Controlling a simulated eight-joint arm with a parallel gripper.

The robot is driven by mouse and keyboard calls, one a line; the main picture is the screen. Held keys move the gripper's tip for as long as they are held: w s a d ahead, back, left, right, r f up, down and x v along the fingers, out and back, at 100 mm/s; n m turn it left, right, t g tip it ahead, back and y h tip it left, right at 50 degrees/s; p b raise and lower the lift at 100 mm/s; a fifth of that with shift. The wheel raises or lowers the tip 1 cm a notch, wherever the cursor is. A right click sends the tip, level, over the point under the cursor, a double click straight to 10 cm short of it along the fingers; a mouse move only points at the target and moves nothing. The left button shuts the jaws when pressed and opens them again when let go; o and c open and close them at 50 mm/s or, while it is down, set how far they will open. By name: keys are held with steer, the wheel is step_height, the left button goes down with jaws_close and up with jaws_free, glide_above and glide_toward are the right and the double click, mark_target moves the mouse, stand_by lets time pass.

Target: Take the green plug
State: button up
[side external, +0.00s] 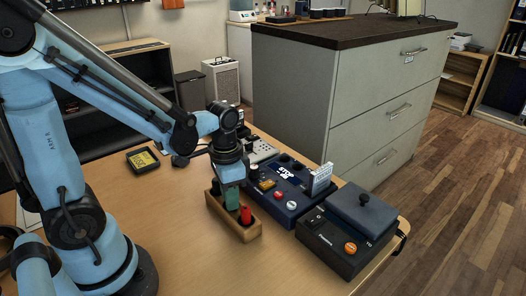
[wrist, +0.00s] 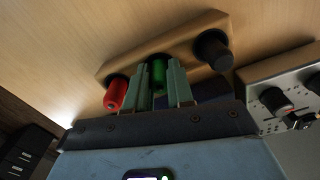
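The green plug (wrist: 158,73) stands in the middle hole of a wooden rack (wrist: 118,67). A red plug (wrist: 116,94) and a black plug (wrist: 212,48) stand in the outer holes; the red plug (side external: 246,212) also shows in the side external view.
A dark blue control box (side external: 283,205) stands close to the rack's right, and a dark box with an orange button (side external: 340,240) stands further right. A black and yellow meter (side external: 142,159) lies behind on the left. The wooden table (side external: 180,240) is clear in front.

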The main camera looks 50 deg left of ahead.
jaws_close()
